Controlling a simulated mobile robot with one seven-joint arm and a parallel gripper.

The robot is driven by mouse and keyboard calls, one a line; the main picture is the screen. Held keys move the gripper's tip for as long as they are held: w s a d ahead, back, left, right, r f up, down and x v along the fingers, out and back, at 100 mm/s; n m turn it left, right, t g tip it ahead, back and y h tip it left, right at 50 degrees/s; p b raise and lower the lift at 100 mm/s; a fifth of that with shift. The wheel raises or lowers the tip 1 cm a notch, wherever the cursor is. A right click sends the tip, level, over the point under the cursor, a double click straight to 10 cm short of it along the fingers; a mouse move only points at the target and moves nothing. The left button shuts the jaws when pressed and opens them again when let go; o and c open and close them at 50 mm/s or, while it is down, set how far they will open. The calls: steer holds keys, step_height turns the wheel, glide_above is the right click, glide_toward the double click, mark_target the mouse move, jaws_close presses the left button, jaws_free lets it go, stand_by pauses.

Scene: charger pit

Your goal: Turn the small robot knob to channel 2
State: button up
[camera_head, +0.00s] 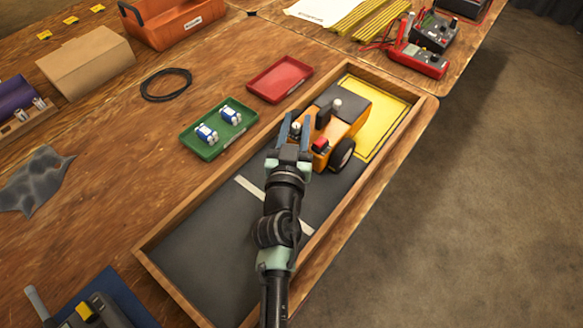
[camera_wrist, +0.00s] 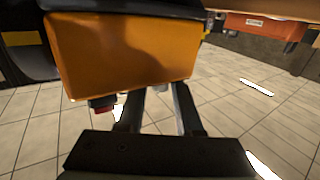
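The small robot (camera_head: 349,113) is an orange wheeled vehicle with a dark top. It stands in the wooden-walled pit, and its orange body (camera_wrist: 120,55) fills the upper left of the wrist view. A small pale round part, which may be the knob (camera_head: 296,127), shows between my fingertips at its near left end. Its channel marks cannot be read. A red button (camera_head: 320,145) is just to the right; something red also hangs below the body in the wrist view (camera_wrist: 102,104). My gripper (camera_head: 295,128) has its fingers apart; the orange body hides their tips in the wrist view.
A pale round post (camera_head: 336,104) rises from the vehicle's top. The pit's wooden rim (camera_head: 203,213) surrounds a dark floor and a yellow pad (camera_head: 377,112). A green tray (camera_head: 205,148) with two blue-white items and a red tray (camera_head: 280,78) lie left of the pit.

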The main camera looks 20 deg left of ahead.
steer(key=shift+a+f+h+b, duration=0.1)
steer(key=shift+f+h+b, duration=0.25)
steer(key=shift+b, duration=0.2)
